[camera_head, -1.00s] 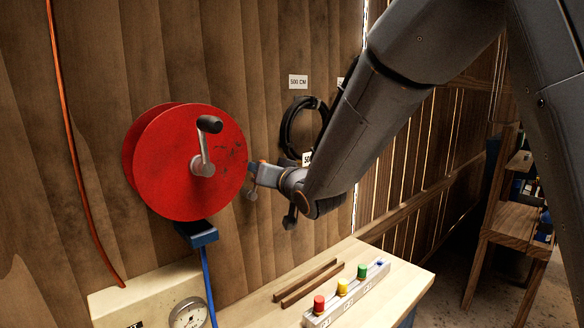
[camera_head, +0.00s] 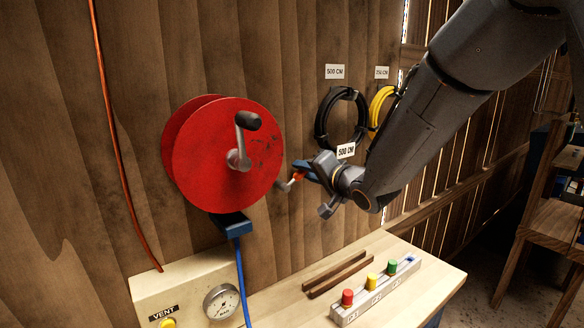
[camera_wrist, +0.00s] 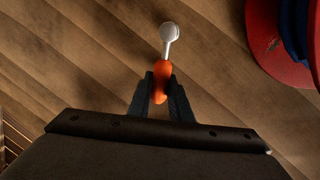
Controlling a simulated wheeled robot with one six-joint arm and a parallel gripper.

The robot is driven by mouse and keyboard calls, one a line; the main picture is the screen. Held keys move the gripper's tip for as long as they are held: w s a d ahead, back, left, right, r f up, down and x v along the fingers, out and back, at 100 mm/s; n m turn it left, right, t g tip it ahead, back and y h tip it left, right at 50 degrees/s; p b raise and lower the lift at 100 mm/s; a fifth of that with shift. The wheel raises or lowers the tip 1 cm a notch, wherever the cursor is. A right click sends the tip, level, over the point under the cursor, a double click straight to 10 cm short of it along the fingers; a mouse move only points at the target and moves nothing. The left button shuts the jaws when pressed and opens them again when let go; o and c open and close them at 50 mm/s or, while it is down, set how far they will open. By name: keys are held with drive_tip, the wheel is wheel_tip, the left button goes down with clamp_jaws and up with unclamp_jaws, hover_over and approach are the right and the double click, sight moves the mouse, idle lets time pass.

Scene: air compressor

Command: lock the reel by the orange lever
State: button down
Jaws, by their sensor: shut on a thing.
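The red reel (camera_head: 215,165) hangs on the wooden wall, with a grey crank handle (camera_head: 242,140) on its face. It also shows at the upper right of the wrist view (camera_wrist: 283,45). The orange lever (camera_wrist: 161,72) stands just right of the reel in the head view (camera_head: 298,176); its pale metal arm leads to a round end. My gripper (camera_wrist: 160,88) is shut on the orange grip, one dark finger on each side. Part of the lever's grip is hidden between the fingers.
Below is a bench with a VENT panel (camera_head: 165,310), a gauge (camera_head: 221,301), wooden strips (camera_head: 338,274) and a block with coloured buttons (camera_head: 376,290). Black (camera_head: 342,118) and yellow (camera_head: 381,105) hoses hang behind my wrist. A blue hose (camera_head: 242,280) runs down from the reel.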

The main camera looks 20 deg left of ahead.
drive_tip(key=shift+f, duration=0.25)
drive_tip(key=c, duration=1.6)
unclamp_jaws()
drive_tip(key=shift+r, duration=0.1)
drive_tip(key=shift+d, duration=0.1)
drive_tip(key=shift+s+d+r, duration=0.1)
drive_tip(key=shift+s+d, duration=0.05)
drive_tip(key=b+v, duration=0.2)
drive_tip(key=v, duration=0.5)
drive_tip(key=shift+s+d, duration=0.1)
drive_tip(key=shift+s, duration=0.05)
